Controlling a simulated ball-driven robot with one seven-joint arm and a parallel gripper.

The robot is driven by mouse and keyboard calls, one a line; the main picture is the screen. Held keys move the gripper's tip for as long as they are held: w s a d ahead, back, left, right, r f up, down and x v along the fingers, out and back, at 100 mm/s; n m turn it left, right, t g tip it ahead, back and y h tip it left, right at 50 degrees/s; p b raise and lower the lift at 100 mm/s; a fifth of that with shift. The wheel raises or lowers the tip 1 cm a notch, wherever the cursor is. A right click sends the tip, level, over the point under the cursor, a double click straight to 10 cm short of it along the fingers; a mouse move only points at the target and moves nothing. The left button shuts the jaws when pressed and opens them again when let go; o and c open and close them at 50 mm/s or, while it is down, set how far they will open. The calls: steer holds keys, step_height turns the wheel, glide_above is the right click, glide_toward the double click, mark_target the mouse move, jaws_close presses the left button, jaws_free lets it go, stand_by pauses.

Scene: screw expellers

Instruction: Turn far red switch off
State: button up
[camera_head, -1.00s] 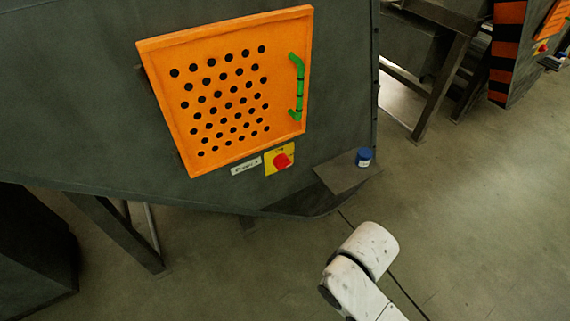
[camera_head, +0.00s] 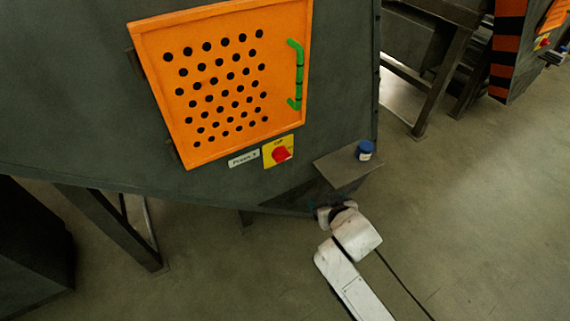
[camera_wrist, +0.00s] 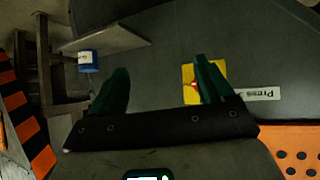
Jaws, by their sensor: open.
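A near red switch (camera_head: 281,154) sits on a yellow plate below the orange perforated panel of the near machine. It also shows in the wrist view (camera_wrist: 194,86), partly hidden behind one finger. A second, farther red switch (camera_head: 543,41) on a yellow plate is small at the upper right in the head view, on another machine. My gripper (camera_wrist: 162,70) is open and empty in the wrist view. Its dark green fingers are spread, with the near yellow plate beyond the right-hand finger. In the head view my arm's end is beside the near machine's lower edge.
A small shelf (camera_head: 340,168) with a blue-lidded jar (camera_head: 365,150) juts out right of the near switch. A green handle (camera_head: 297,75) is on the orange panel (camera_head: 220,80). A white label (camera_head: 243,158) is beside the plate. The floor at right is open.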

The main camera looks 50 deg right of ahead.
mark_target(282, 156)
steer(key=w+d+n+t+y+b, duration=0.1)
steer(key=w+t+b, duration=0.2)
steer(key=w, duration=0.6)
steer(key=w+d+t+y+b, duration=0.1)
steer(key=w+d+t+b, duration=0.1)
steer(key=w+t, duration=0.4)
steer(key=w+b, duration=0.1)
steer(key=w, duration=0.3)
steer(key=shift+w+d+n, duration=0.15)
steer(key=shift+d+n, duration=0.1)
steer(key=shift+n, duration=0.15)
steer(key=shift+f, duration=0.1)
steer(key=c, duration=1)
